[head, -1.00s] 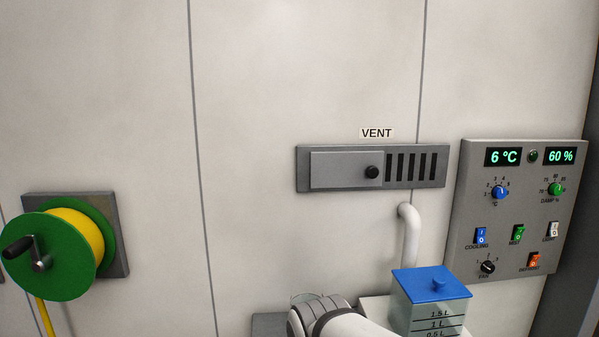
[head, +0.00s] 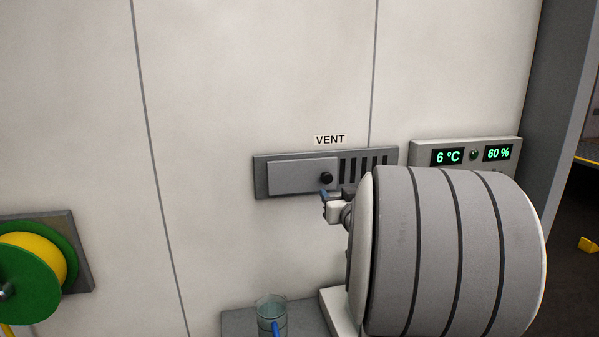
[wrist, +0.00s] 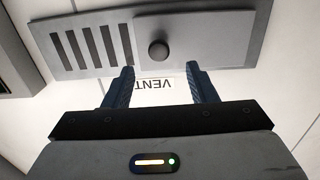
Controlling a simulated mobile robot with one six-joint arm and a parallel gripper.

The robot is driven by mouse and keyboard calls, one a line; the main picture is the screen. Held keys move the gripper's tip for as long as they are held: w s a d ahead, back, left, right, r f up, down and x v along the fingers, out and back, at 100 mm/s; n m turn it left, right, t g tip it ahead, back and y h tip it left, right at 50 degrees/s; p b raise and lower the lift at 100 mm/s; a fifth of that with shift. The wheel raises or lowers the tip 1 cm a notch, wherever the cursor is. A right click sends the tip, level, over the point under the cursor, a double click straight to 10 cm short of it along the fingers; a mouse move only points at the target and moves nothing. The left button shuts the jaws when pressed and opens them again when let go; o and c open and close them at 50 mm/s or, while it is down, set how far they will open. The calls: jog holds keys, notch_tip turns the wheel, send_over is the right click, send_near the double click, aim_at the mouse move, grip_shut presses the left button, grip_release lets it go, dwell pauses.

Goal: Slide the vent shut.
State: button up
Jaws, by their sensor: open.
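The vent (head: 261,193) is a grey wall frame under a VENT label. Its sliding plate (head: 300,177) sits at the left of the frame and leaves several dark slots (head: 362,167) uncovered on the right. A round black knob (head: 326,178) is at the plate's right end. My gripper (head: 333,195) is just below and right of the knob in the head view, partly hidden behind my arm. In the wrist view, upside down, my gripper (wrist: 160,80) is open and empty, its blue-black fingers pointing at the vent with the knob (wrist: 158,50) just beyond the tips, between them.
A green and yellow reel (head: 35,265) is on the wall at the left. A clear beaker (head: 271,314) stands below the vent.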

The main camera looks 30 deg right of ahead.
aim_at(328, 178)
jog(key=x, duration=0.2)
jog(key=p+x, duration=0.1)
jog(key=x, duration=0.2)
jog(key=r+p+x, duration=0.1)
jog(key=x, duration=0.2)
jog(key=shift+d, duration=0.15)
jog(key=shift+c, duration=0.4)
grip_shut()
